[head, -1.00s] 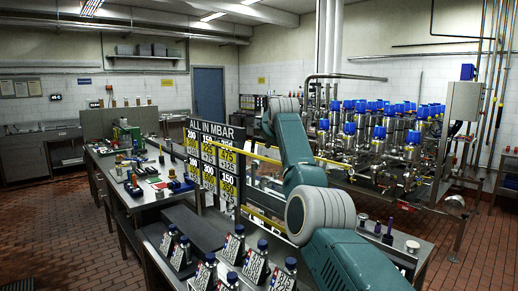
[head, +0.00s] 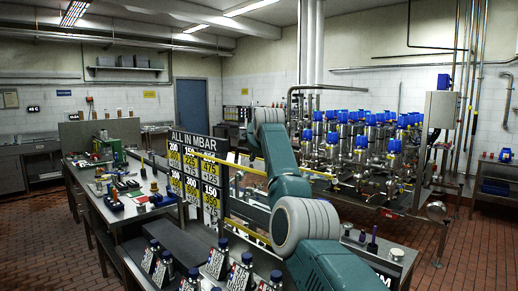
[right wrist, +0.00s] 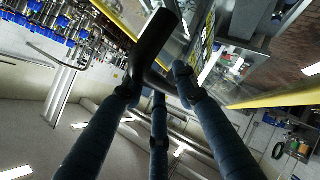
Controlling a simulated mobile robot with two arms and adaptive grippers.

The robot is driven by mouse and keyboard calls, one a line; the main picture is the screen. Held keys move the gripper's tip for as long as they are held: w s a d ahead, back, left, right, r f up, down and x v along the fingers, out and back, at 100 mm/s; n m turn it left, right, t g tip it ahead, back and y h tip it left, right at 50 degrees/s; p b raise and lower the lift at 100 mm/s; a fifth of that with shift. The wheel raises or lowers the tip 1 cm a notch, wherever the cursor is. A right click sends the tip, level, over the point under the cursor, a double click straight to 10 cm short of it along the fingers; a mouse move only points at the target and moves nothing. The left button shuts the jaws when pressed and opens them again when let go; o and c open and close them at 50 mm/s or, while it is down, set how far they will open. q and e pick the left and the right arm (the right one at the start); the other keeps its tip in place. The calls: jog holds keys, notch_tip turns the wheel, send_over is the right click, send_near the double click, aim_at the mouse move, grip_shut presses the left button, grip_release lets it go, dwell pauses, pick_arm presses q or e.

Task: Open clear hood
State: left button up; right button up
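The clear hood is hard to make out in the head view; long yellow bars (head: 236,167) beside the pressure sign look like its edges, and its see-through panels barely show. In the right wrist view, yellow edges (right wrist: 282,97) run to the right of the fingers. A thick black bent handle (right wrist: 154,42) lies between the fingertips of my right gripper (right wrist: 158,86), close to or touching them. Whether the fingers are closed on it is unclear. In the head view my right arm reaches in over the bench, with its gripper hidden behind the arm. My left gripper is out of view.
A black sign reading ALL IN MBAR (head: 194,138) stands on the bench. Labelled bottles (head: 218,258) stand at the front. The left worktable (head: 110,212) holds small parts. Blue-capped valves (head: 362,140) fill the back right. The brick floor (head: 45,235) at the left is clear.

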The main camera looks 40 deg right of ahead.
jog(key=v, duration=1.1)
jog(key=shift+s+a, duration=0.1)
jog(key=shift+s, duration=0.25)
